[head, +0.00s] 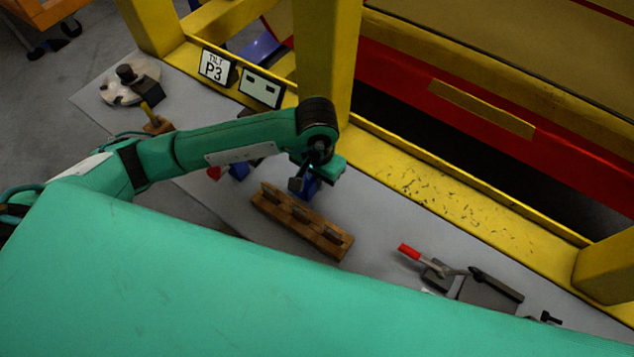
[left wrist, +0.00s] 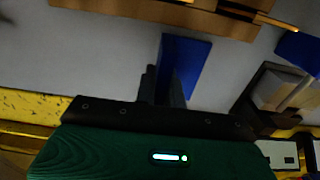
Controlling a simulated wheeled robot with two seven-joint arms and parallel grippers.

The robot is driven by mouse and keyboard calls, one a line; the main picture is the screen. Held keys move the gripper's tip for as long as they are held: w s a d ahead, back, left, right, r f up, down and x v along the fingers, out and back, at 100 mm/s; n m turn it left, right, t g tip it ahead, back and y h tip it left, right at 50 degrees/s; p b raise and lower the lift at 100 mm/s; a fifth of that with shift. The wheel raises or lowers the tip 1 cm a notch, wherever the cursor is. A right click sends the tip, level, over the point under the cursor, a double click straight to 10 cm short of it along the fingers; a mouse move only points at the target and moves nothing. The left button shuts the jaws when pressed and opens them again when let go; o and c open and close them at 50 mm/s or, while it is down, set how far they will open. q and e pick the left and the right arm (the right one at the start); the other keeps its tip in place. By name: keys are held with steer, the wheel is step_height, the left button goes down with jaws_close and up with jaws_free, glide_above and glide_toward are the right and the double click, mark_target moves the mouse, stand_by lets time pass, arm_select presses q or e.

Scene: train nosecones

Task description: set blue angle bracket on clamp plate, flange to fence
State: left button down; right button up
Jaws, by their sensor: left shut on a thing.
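My left gripper (head: 303,184) is shut on a blue angle bracket (head: 311,190), beside the far side of the wooden rack. The arm and gripper partly cover the bracket. In the left wrist view the bracket (left wrist: 192,62) shows as a blue face sticking out past the fingers (left wrist: 162,88). The clamp plate (head: 487,294) is a grey plate at the lower right, well apart from the gripper. A dark bar like a fence (head: 498,284) runs along its far edge, and a red-handled clamp (head: 410,252) is at its left. My right gripper is out of view.
A wooden rack (head: 272,212) with dark slots lies on the grey table (head: 375,225). Another blue piece (head: 238,171) shows under my arm. A yellow post (head: 325,60) and rail stand behind. Signs (head: 216,67) and a round pale fixture (head: 115,92) are at left.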

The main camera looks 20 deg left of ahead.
arm_select(q)
step_height(320, 180, down, 3)
steer(key=shift+f+p, duration=0.1)
steer(key=shift+p, duration=0.45)
steer(key=shift+f, duration=0.2)
steer(key=shift+f, duration=0.1)
steer(key=shift+f+b, duration=0.1)
steer(key=shift+b, duration=0.2)
steer(key=c, duration=1.5)
jaws_free()
